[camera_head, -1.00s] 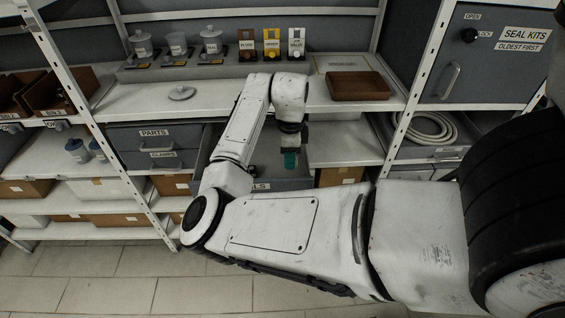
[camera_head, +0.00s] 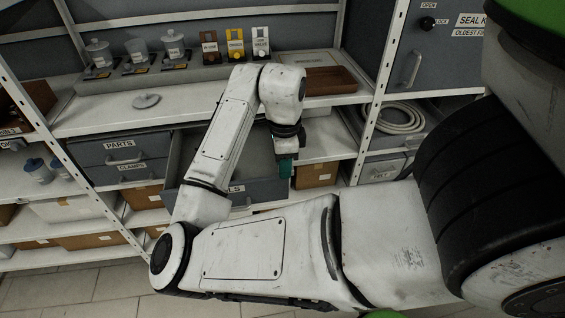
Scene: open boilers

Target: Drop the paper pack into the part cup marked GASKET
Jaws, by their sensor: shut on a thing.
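My gripper (camera_head: 285,164) points down over the open drawer (camera_head: 262,191) below the counter. It is shut on a small teal thing (camera_head: 285,172), probably the paper pack; the jaws hide much of it. Three grey part cups stand in a row on the back ledge at the upper left: a left cup (camera_head: 98,54), a middle cup (camera_head: 138,52) and a right cup (camera_head: 173,47). The left and right cups have knobbed lids on; the middle one looks open. Their marks are too small to read, so I cannot tell which says GASKET. My gripper is well below and right of them.
A loose round lid (camera_head: 146,101) lies on the counter (camera_head: 105,113). Tags in brown, yellow and white (camera_head: 235,42) stand right of the cups. A brown wooden tray (camera_head: 328,80) sits farther right. A shelf post (camera_head: 376,110) and the cabinet (camera_head: 425,50) bound the right side.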

